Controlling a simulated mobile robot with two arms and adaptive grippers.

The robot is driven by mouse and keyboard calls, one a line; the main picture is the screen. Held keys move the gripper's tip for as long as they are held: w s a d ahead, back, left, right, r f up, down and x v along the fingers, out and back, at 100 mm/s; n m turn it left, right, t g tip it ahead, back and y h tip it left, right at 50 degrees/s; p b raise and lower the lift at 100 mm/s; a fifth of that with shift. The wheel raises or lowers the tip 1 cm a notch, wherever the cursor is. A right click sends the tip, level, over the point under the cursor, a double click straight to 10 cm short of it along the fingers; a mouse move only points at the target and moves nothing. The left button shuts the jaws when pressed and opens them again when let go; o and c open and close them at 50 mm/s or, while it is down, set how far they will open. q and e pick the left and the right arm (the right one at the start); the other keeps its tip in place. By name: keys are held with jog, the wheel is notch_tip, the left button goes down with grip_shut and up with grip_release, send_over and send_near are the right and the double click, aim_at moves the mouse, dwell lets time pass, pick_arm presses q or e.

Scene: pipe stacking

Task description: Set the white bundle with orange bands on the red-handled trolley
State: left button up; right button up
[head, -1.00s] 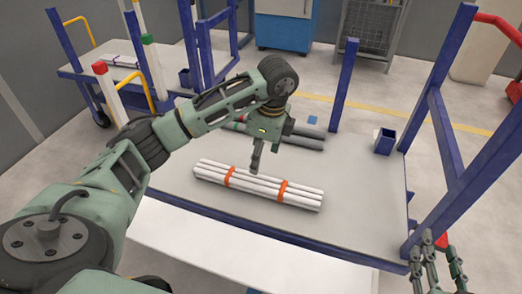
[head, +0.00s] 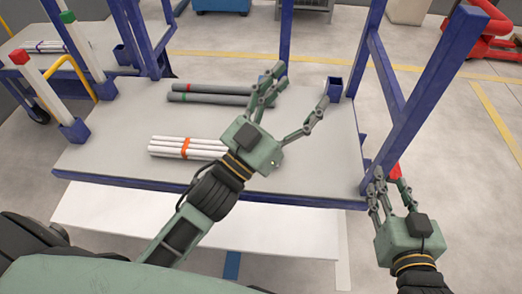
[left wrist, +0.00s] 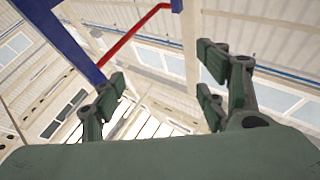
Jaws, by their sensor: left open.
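The white bundle with orange bands (head: 172,147) lies flat on the grey deck (head: 300,165) of a blue-framed trolley. One band shows; its right end is hidden behind my left gripper. My left gripper (head: 301,88) is open and empty, its fingers spread toward the far side above the deck. The left wrist view shows its fingers with nothing between them.
Grey pipes (head: 220,93) with red and green bands lie farther back on the deck. Blue posts (head: 425,100) rise at its right. Posts with red and green caps and a yellow handle (head: 75,70) stand at left. Another trolley (head: 80,32) holds a bundle at far left.

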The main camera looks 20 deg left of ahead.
pick_arm(q)
jog(key=s+a+f+n+g+y, duration=0.2)
jog(key=f+y, duration=0.1)
jog(key=f, duration=0.4)
jog(key=s+a+f+n+g+y, duration=0.1)
jog(key=s+a+f+g+y, duration=0.1)
jog(key=f, duration=0.6)
jog(key=shift+a+n+g+y, duration=0.4)
jog(key=shift+a+g+y, duration=0.2)
jog(key=shift+a+g, duration=0.2)
